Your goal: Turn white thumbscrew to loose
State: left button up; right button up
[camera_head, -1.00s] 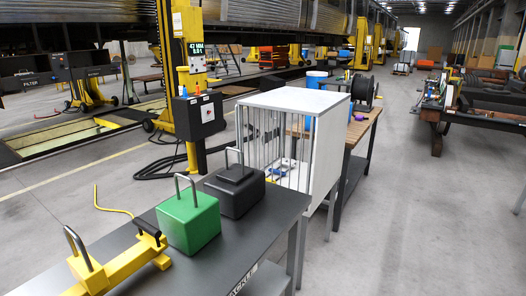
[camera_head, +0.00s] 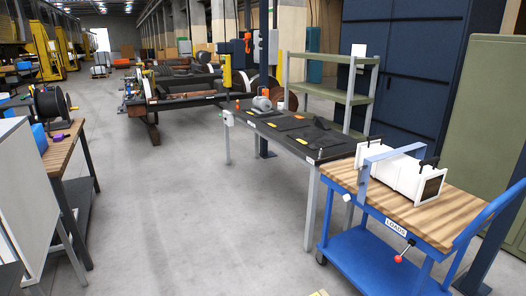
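A white device (camera_head: 402,172) with black handles and a dark end face sits on the wooden top of a blue cart (camera_head: 366,262) at the right. A red-knobbed lever (camera_head: 399,259) sticks out below the cart top. Neither of my grippers is in view.
A dark workbench (camera_head: 290,128) with a grey motor-like part (camera_head: 262,104) adjoins the cart. Green shelving (camera_head: 330,92) and blue cabinets (camera_head: 405,75) stand behind. A wooden-topped bench (camera_head: 62,148) with a black reel is at left. The grey floor (camera_head: 190,215) between is clear.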

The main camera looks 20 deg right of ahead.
aim_at(347, 197)
jog(key=i+j+z, duration=0.1)
jog(key=z, duration=2.15)
jog(key=i+j+z, duration=0.1)
jog(key=i+j, duration=0.25)
jog(key=j, duration=0.1)
